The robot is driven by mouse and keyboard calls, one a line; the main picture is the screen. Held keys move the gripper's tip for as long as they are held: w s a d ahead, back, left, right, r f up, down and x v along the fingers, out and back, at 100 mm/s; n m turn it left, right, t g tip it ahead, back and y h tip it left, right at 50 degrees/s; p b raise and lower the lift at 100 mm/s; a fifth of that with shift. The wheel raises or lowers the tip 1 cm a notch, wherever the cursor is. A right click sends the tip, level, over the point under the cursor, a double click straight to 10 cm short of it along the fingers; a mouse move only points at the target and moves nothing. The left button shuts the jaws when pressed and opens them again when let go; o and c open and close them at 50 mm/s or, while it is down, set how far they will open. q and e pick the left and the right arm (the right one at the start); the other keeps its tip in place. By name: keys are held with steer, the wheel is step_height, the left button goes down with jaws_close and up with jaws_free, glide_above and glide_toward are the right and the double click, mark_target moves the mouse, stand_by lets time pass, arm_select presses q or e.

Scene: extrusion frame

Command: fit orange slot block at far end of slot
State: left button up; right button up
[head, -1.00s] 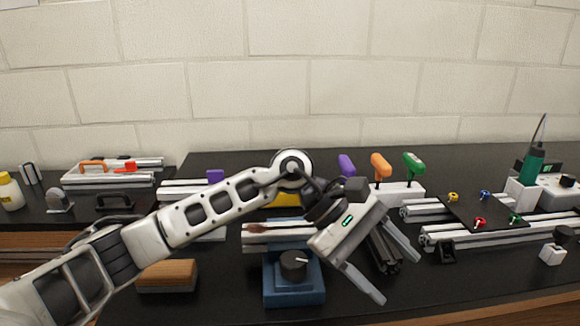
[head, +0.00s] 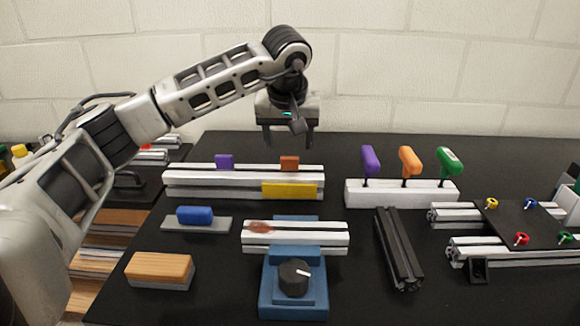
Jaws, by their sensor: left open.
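The orange slot block (head: 289,163) is a small brown-orange block. It sits on the top of a long light-grey slotted extrusion (head: 190,180), near its right end. A purple block (head: 224,162) sits on the same extrusion further left. My left gripper (head: 289,140) points down, open and empty, above the orange block in the picture. Its fingertips appear clear of the block; the exact height gap is hard to judge. My right gripper is not in view.
A yellow piece (head: 289,190) is on the extrusion's front. In front stand a blue vise (head: 293,290) with a short profile (head: 320,235), a blue-topped block (head: 195,215) and a brush (head: 160,270). A holder (head: 400,193) with coloured-handled tools stands right; black table is free behind the extrusion.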

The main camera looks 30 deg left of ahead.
mark_target(289, 157)
arm_select(q)
steer(key=shift+p+x, duration=0.45)
steer(key=shift+x, duration=3.05)
steer(key=c, duration=1.1)
